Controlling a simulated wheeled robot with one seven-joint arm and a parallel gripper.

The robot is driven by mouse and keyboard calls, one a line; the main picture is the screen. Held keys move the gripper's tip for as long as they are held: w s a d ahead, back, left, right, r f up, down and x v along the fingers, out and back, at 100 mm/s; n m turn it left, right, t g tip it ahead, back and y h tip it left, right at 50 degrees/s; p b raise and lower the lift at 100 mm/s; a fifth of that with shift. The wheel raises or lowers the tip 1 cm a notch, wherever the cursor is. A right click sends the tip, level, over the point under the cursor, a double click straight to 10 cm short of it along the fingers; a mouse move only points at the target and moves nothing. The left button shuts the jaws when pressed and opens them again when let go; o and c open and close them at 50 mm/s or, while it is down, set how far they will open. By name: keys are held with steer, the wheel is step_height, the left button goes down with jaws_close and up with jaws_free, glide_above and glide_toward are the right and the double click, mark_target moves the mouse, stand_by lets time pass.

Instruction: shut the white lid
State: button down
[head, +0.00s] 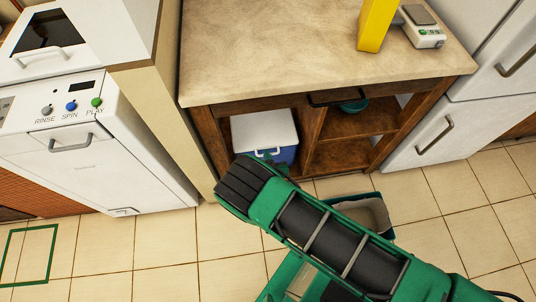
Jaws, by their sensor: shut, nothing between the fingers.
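A blue cooler box (287,154) stands in the lower left compartment of the wooden shelf unit. Its white lid (262,128) lies over the top and looks flat or nearly so; I cannot tell whether a small gap is left. A white handle shows at its front. My gripper (275,164) shows only as a small green and dark piece just in front of the cooler, largely hidden behind my arm's dark wrist. It is shut and holds nothing. I cannot tell whether it touches the cooler.
The shelf's wooden divider (309,139) stands right of the cooler. A yellow box (376,25) and a scale (422,28) are on the countertop (270,50). A white washer (90,150) and a fridge (440,130) flank the unit.

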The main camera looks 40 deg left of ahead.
steer(key=s+d+r, duration=0.5)
steer(key=r, duration=0.2)
steer(key=shift+d+r, duration=0.2)
steer(key=shift+r, duration=0.1)
steer(key=shift+s, duration=0.1)
